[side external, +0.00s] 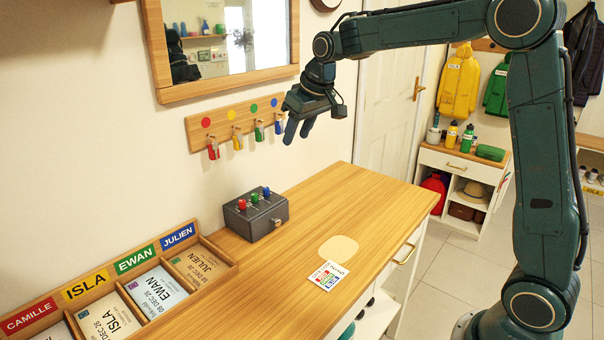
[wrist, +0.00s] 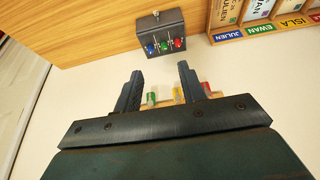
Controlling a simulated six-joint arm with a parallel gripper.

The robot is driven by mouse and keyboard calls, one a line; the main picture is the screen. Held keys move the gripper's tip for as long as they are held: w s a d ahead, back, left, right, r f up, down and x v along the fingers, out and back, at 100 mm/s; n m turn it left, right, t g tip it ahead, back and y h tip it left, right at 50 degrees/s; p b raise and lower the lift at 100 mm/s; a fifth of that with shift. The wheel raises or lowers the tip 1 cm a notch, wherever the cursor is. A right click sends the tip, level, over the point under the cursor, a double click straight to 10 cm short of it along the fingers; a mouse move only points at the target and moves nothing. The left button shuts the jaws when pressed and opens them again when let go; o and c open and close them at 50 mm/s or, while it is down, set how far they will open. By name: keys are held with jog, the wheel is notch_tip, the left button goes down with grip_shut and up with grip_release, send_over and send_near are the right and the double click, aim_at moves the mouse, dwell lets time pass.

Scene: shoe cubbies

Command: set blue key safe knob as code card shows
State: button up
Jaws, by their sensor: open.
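The key safe (side external: 255,222) is a dark grey box on the wooden bench top against the wall. It also shows in the wrist view (wrist: 160,22). A red knob (side external: 242,205), a green knob (side external: 254,198) and a blue knob (side external: 266,192) stand in a row on it; the blue knob is at the left of the row in the wrist view (wrist: 150,49). Their exact settings are too small to tell. The code card (side external: 328,275), white with coloured marks I cannot read, lies flat near the bench's front edge. My gripper (side external: 298,128) is open and empty, above and apart from the safe.
A wall rack (side external: 222,125) with coloured key tags hangs close beside my gripper, below a framed mirror (side external: 230,72). A wooden tray (side external: 225,254) of named cards stands left of the safe. A pale round patch (side external: 338,248) lies near the card. The bench's right part is clear.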

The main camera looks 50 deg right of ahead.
aim_at(267, 188)
jog(key=w+d+f+m, duration=0.2)
jog(key=w+d+f, duration=0.1)
jog(key=w+f, duration=0.7)
jog(key=shift+w+d+m+g+h, duration=0.3)
jog(key=shift+w+d+m+h, duration=0.1)
jog(key=shift+w, duration=0.55)
jog(key=shift+f, duration=0.1)
jog(key=shift+x, duration=6.8)
grip_shut()
